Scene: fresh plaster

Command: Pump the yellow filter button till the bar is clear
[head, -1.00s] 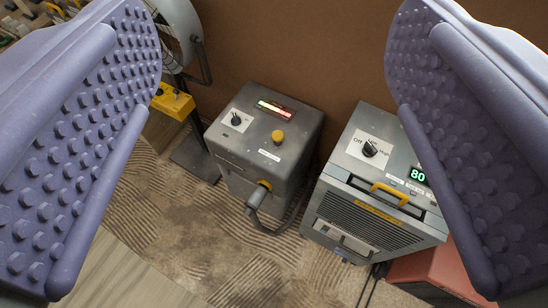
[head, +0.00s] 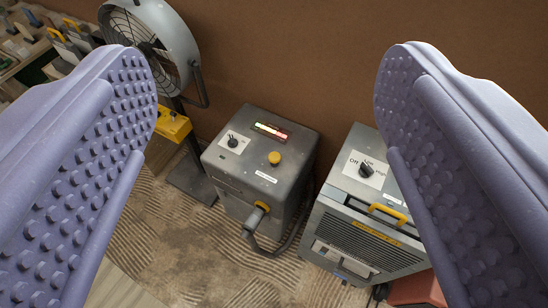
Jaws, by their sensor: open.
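The yellow filter button (head: 274,158) is a round knob on top of a grey box-shaped machine (head: 262,196), near the middle of the view. Behind it on the same top is the indicator bar (head: 270,131), lit part red, part pale and part green. A black dial (head: 233,142) sits left of the button. My gripper (head: 268,150) is open, its two purple studded fingers wide apart at the left and right of the view. Nothing is between the fingertips, and neither finger appears to touch the button.
A grey heater-like unit (head: 366,215) with an Off/Low/High dial and yellow handle stands to the right. A fan (head: 150,45) and a yellow box (head: 173,124) are at the left. A hose (head: 256,222) leaves the machine's front. Brown wall stands behind; patterned floor lies in front.

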